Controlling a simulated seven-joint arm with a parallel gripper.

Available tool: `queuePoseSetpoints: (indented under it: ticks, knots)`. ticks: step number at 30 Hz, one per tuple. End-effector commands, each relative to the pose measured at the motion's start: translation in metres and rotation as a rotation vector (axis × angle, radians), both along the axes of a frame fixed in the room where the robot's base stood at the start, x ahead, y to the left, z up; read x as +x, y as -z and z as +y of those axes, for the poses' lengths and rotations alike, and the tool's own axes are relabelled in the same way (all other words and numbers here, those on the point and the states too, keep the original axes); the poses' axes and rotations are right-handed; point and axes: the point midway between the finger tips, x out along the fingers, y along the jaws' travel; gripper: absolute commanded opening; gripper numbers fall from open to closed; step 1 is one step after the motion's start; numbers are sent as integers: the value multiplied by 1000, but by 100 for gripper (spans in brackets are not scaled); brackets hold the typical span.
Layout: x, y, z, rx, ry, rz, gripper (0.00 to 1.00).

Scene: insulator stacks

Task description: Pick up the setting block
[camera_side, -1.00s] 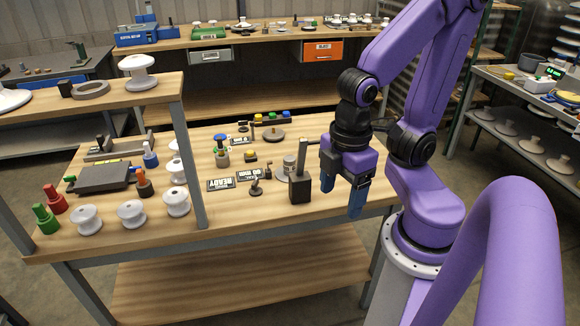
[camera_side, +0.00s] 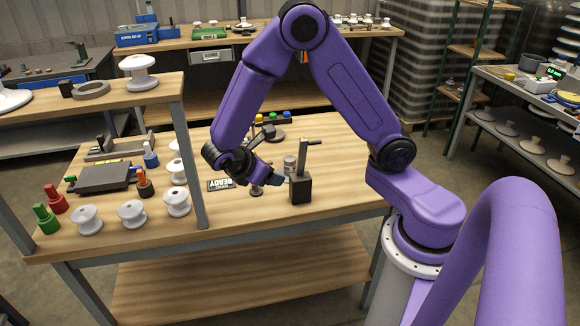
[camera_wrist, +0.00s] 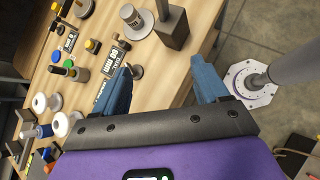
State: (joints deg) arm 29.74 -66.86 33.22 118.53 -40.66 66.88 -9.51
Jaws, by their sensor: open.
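A dark block with an upright post (camera_side: 300,188) stands near the front edge of the workbench and is the likeliest setting block, though no label on it is readable. In the wrist view the dark block (camera_wrist: 173,30) lies ahead of my fingers, towards the right one, and apart from them. My gripper (camera_side: 276,179) is low over the bench, tilted, just left of the block in the side view. In the wrist view my gripper (camera_wrist: 162,66) has its two blue fingers wide apart with nothing between them. My wrist partly hides the small items behind it in the side view.
A grey-white cylinder on a disc (camera_wrist: 133,20) stands close beside the block. White spools (camera_side: 132,213) line the left front. A shelf post (camera_side: 193,165) rises left of my wrist. Bare wood lies right of the block.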

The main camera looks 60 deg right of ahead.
Motion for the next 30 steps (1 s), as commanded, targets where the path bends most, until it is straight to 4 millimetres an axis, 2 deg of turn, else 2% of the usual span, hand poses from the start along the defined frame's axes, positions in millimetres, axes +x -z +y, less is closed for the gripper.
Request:
queuePoseSetpoints:
  ticks: [3, 6, 11, 20, 30]
  knots:
    - [26, 22, -20, -121, -29, 65, 74]
    - [44, 39, -36, -208, -57, 117, 74]
    - [61, 60, -57, -304, -95, 185, 74]
    - [69, 76, -80, -353, -115, 224, 74]
    - [68, 100, -137, -351, -114, 224, 74]
